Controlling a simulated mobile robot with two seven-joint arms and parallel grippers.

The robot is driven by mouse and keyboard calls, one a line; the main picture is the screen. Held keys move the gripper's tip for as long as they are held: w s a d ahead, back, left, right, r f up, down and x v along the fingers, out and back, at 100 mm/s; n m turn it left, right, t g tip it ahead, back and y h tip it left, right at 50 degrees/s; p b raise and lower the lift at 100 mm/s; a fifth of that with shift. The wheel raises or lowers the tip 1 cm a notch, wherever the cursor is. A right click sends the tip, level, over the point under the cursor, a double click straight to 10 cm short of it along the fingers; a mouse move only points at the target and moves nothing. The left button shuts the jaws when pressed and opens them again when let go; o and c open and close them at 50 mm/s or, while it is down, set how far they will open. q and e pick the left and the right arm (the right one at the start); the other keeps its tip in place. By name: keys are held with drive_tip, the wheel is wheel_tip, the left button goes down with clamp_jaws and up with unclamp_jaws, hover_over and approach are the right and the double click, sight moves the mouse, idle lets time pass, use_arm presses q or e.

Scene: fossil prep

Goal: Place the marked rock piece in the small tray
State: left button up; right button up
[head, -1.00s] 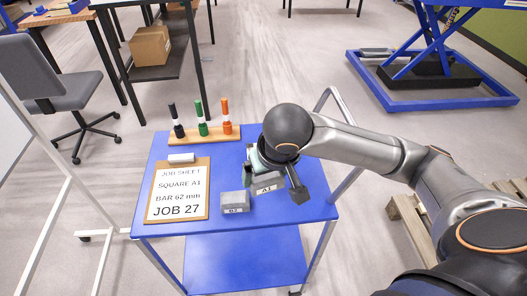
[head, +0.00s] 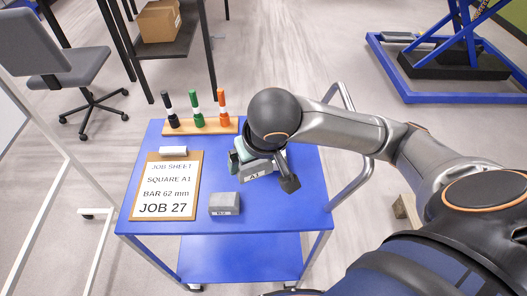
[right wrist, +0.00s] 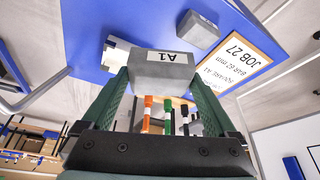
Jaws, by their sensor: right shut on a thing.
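A grey rock piece labelled A1 (head: 262,171) is between the fingers of my right gripper (head: 266,164) over the blue cart top. In the right wrist view, the A1 piece (right wrist: 160,68) sits between the two green fingers of the shut gripper (right wrist: 160,78), its white label showing. Its clearance above the cart is hard to judge. A second grey rock piece (head: 224,203) with a small label lies on the cart to the left and nearer; it also shows in the right wrist view (right wrist: 198,30). I see no small tray. My left gripper is not in view.
A clipboard job sheet (head: 167,188) reading "SQUARE A1, BAR 62 mm, JOB 27" lies at the cart's left. A wooden stand (head: 183,128) with black, green and orange markers is at the back. The cart top (head: 275,215) is bare at the front right, beside a metal handle (head: 357,185).

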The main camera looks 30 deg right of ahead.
drive_tip(key=w+d+f, duration=0.4)
drive_tip(key=w+d+f+b, duration=0.1)
drive_tip(key=w+d+f, duration=0.4)
drive_tip(key=shift+w+d+f+b, duration=0.1)
drive_tip(key=shift+w+b, duration=0.2)
drive_tip(key=f, duration=0.3)
drive_tip(key=shift+w+d+f, duration=0.1)
drive_tip(key=shift+w+d, duration=0.1)
drive_tip(key=shift+f, duration=0.2)
drive_tip(key=shift+f, duration=0.15)
drive_tip(key=o, duration=1.4)
